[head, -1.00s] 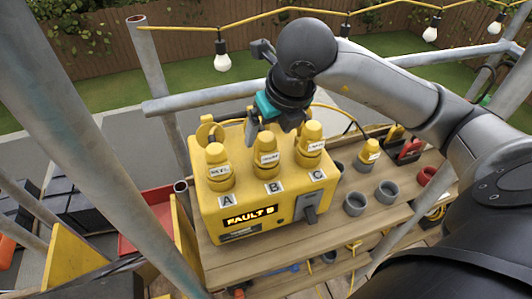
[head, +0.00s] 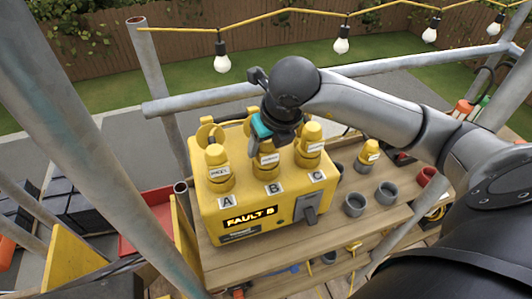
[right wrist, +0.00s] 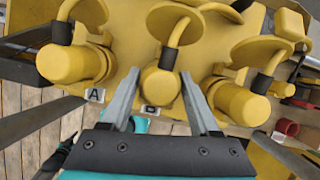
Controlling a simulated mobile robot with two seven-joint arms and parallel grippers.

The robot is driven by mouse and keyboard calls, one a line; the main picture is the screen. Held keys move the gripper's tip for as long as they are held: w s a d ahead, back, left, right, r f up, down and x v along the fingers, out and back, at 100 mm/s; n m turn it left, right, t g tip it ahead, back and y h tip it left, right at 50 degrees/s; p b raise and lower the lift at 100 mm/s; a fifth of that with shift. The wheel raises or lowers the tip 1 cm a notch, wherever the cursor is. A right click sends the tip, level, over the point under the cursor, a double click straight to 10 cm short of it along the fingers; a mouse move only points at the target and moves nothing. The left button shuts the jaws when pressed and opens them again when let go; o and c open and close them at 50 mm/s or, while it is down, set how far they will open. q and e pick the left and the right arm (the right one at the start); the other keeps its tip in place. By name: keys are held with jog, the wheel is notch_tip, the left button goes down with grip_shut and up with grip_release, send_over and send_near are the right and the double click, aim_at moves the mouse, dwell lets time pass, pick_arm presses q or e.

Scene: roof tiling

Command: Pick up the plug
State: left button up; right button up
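A yellow power box (head: 285,218) carries three yellow plugs standing in a row, marked A, B and C. Its display reads "FAULT B". Plug A (head: 217,172) is on the left, plug B (head: 266,164) in the middle, plug C (head: 310,146) on the right. My right gripper (head: 262,142) is down over plug B and hides part of it. In the right wrist view its two fingers (right wrist: 158,78) are spread, one on each side of plug B (right wrist: 160,90), with visible gaps. My left gripper is not in view.
Another yellow plug (head: 369,153) stands on the wooden bench (head: 345,231) right of the box. Grey cups (head: 355,204) and a red cup (head: 425,176) stand near it. A scaffold rail (head: 205,98) runs behind the box. Plugs A and C flank the gripper closely.

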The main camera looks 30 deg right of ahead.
grip_shut()
jog(key=shift+r, duration=0.1)
dwell(0.4)
